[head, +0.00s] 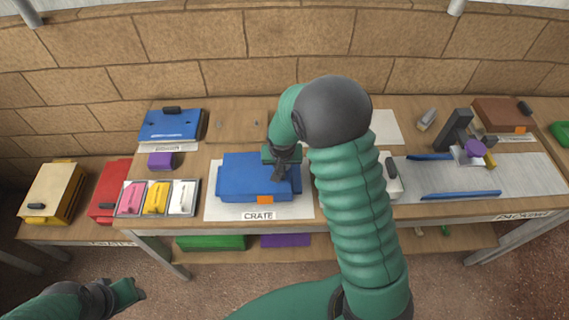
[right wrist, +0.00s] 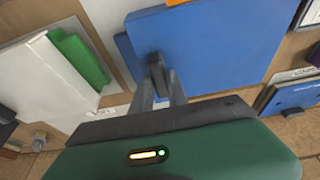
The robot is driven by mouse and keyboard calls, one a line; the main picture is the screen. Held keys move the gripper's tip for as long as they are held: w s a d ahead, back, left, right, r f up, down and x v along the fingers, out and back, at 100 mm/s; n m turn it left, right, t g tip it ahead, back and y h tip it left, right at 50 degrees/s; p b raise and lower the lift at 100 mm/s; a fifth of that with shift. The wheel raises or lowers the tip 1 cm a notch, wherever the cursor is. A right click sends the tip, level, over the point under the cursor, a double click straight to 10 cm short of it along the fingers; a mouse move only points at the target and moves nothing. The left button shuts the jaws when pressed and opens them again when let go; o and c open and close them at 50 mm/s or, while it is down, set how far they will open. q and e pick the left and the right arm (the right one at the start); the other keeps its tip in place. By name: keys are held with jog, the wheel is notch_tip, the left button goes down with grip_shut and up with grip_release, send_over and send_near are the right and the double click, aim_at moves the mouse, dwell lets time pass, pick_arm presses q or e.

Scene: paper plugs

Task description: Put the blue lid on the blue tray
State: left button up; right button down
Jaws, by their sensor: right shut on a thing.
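The blue lid (head: 245,165) is a flat blue slab over the blue tray (head: 219,190) on a white sheet marked CRATE. My right gripper (head: 280,170) is shut on the lid's dark handle (right wrist: 157,72), which shows between the fingers in the right wrist view. The lid (right wrist: 220,45) covers most of the tray there, with a blue edge below it showing at the left. I cannot tell whether lid and tray touch. My left gripper (head: 125,292) is low at the left, away from the table; its jaw state is unclear.
Another blue box (head: 170,126) with a dark handle stands at the back left. A tray of pink, yellow and white pieces (head: 156,198) sits left of the crate sheet. Red (head: 108,205) and yellow boxes (head: 52,190) stand farther left. Tools lie on the right.

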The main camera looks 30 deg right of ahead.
jog(key=shift+a+f, duration=0.1)
jog(key=shift+a, duration=0.05)
jog(key=shift+d+f, duration=0.1)
jog(key=shift+d, duration=0.15)
jog(key=c, duration=1.2)
grip_release()
jog(key=shift+d+f, duration=0.2)
jog(key=shift+d, duration=0.4)
jog(key=shift+a+r, duration=0.3)
jog(key=shift+a, duration=0.25)
jog(key=v, duration=1.6)
pick_arm(q)
jog(key=shift+s+d, duration=0.1)
pick_arm(e)
jog(key=s+a+f+n+y, duration=0.1)
jog(key=s+a+f+n, duration=0.2)
jog(key=s, duration=0.3)
jog(key=s+a+f+n, duration=0.3)
jog(key=s+a+f, duration=0.2)
jog(key=s, duration=0.1)
jog(key=shift+a+y, duration=0.4)
